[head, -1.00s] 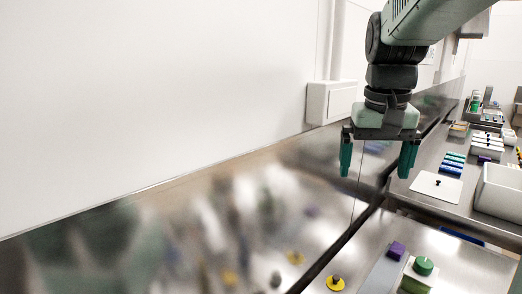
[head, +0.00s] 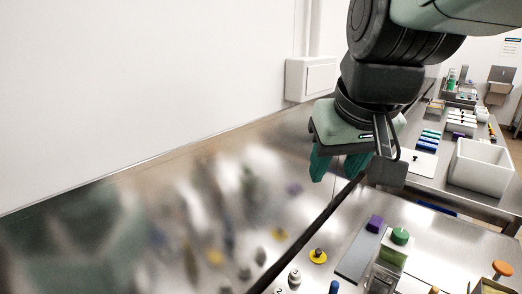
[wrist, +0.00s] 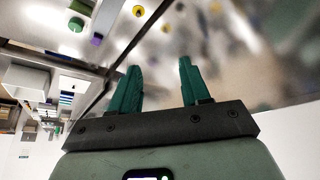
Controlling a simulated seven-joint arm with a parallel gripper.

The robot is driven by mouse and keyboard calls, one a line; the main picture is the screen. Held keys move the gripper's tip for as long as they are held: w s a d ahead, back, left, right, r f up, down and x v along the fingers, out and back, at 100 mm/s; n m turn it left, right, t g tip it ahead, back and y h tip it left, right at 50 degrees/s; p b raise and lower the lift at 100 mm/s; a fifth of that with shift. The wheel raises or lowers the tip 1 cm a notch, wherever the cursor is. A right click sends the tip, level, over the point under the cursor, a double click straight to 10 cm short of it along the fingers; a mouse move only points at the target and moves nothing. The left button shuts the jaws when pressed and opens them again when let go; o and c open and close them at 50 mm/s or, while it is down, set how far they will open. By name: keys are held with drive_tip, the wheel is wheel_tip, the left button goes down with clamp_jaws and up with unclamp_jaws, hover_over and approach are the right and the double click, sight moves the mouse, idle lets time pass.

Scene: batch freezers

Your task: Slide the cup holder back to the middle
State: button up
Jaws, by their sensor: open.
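I cannot tell for certain which thing is the cup holder. On the steel worktop at the lower right of the head view, a grey strip (head: 356,256) has a purple block (head: 375,223) at its far end. Beside it stands a pale block with a green round knob (head: 400,236), and a clear box-like piece (head: 380,281) is in front, cut by the frame edge. My gripper (head: 338,168) is open and empty, in the air above and beyond these pieces, fingers pointing down. In the wrist view, my gripper (wrist: 160,68) shows both fingers apart with nothing between them.
A yellow disc with a dark knob (head: 318,257) and white numbered pieces (head: 294,275) sit left of the strip. An orange knob (head: 502,268) is at the right. A white bin (head: 484,166) stands on the farther counter. A reflective steel panel (head: 150,220) runs along the wall.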

drive_tip(key=w+d+f+n+g, duration=0.1)
drive_tip(key=w+d+f, duration=0.2)
drive_tip(key=w+d, duration=0.25)
drive_tip(key=w+d+f+n+g+h, duration=0.1)
drive_tip(key=w+d+f+n, duration=0.1)
drive_tip(key=w+d, duration=0.4)
drive_tip(key=w+d+f+n+g, duration=0.1)
drive_tip(key=w+d+f, duration=0.2)
drive_tip(key=w+d, duration=0.35)
drive_tip(key=w+d+f+n, duration=0.1)
drive_tip(key=d+f, duration=0.5)
drive_tip(key=f, duration=0.2)
drive_tip(key=w+d+f+n+g, duration=0.1)
drive_tip(key=d+f+n, duration=0.1)
drive_tip(key=d+f, duration=0.4)
drive_tip(key=w+d+f+n+g+y, duration=0.1)
drive_tip(key=w+d+f, duration=0.1)
drive_tip(key=d+f, duration=0.4)
wheel_tip(320, 180, down, 4)
drive_tip(key=shift+f, duration=0.2)
drive_tip(key=shift+d+f, duration=0.15)
drive_tip(key=shift+f, duration=0.55)
wheel_tip(320, 180, down, 10)
drive_tip(key=shift+r, duration=0.1)
drive_tip(key=shift+c, duration=0.3)
clamp_jaws()
